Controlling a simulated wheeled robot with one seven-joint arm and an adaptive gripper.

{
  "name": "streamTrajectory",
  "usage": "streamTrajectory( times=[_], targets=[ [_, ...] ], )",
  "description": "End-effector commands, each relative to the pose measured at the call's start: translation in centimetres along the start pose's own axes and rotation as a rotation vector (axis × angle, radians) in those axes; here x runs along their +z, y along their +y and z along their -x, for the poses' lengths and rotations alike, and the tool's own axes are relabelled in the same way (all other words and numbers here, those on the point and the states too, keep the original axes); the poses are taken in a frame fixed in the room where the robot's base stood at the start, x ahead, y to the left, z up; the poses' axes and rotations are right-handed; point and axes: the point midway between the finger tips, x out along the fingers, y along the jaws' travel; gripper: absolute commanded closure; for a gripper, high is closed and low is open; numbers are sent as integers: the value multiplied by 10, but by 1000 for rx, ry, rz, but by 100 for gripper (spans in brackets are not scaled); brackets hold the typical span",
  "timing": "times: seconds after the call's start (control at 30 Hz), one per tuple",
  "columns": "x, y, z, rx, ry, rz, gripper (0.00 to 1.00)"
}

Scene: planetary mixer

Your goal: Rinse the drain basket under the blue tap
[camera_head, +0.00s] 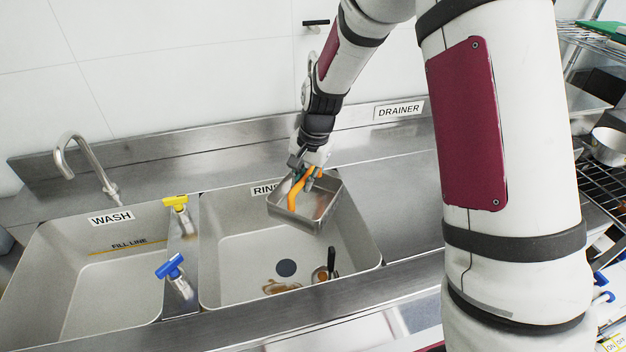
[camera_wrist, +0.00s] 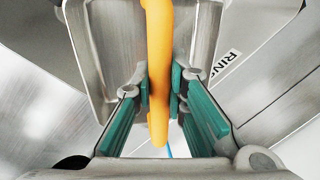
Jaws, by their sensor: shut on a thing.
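The drain basket (camera_head: 290,215) is a square metal tray-like box with an orange handle (camera_head: 295,193). It hangs tilted above the back of the RINSE sink. My gripper (camera_head: 308,176) is shut on the orange handle. In the wrist view the handle (camera_wrist: 159,60) runs between the teal finger pads, and the metal basket (camera_wrist: 95,75) lies beyond it. The blue tap (camera_head: 170,266) stands on the divider between the two sinks, towards the front, left of and apart from the basket. Whether water runs from it cannot be told.
A yellow tap (camera_head: 176,203) stands behind the blue one. The WASH sink (camera_head: 90,285) is at left with a curved spout (camera_head: 85,160) behind it. The RINSE sink floor has a dark drain (camera_head: 287,267), brown residue (camera_head: 278,287) and a black-handled item (camera_head: 331,262). The drainer surface (camera_head: 390,170) is clear.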

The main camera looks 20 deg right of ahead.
Motion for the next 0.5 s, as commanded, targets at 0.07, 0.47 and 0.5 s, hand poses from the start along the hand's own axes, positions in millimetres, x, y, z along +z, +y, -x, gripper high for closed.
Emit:
streamTrajectory(
  times=[0.07,0.47,0.5],
  targets=[
    [2,0,2,-1,1,1,100],
    [28,3,26,-1,1,0,100],
    [31,4,28,-1,1,1,100]
  ],
)
